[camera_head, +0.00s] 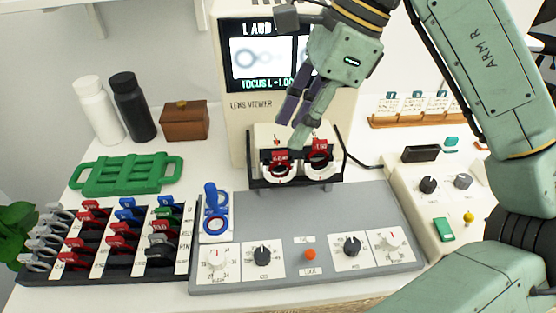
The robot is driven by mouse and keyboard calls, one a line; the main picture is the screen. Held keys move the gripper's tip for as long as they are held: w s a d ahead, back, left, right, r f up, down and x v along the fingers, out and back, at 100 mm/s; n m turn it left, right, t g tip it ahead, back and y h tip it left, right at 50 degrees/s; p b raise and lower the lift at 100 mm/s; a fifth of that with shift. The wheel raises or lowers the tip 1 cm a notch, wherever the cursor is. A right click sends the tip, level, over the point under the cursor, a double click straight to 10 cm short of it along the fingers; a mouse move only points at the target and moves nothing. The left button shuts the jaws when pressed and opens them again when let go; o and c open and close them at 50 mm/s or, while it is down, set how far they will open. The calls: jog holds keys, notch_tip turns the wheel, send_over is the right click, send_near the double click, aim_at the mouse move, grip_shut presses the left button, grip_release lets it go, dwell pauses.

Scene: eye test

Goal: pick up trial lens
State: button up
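A blue-rimmed trial lens (216,222) with an upright blue handle lies on a white pad at the left of the grey console. Two red-tabbed lenses, a left one (280,172) and a right one (320,158), sit in the white holder of the lens viewer (236,130). More red, blue, green, black and grey-handled lenses stand in rows in the black tray (100,273) at the left. My gripper (292,132) points down in front of the viewer, its fingertips close above or before the holder. Nothing is clearly held; its opening is unclear from this angle.
The grey console (285,218) carries dials and an orange button (309,255). A green rack (126,174), white bottle (98,110), black bottle (132,107) and brown box (185,122) stand behind the tray. A control panel (425,200) is at right.

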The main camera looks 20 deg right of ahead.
aim_at(281, 152)
jog(key=shift+p+x, duration=0.5)
jog(key=shift+x, duration=2.85)
jog(key=shift+w, duration=0.1)
jog(key=shift+c, duration=0.6)
grip_shut()
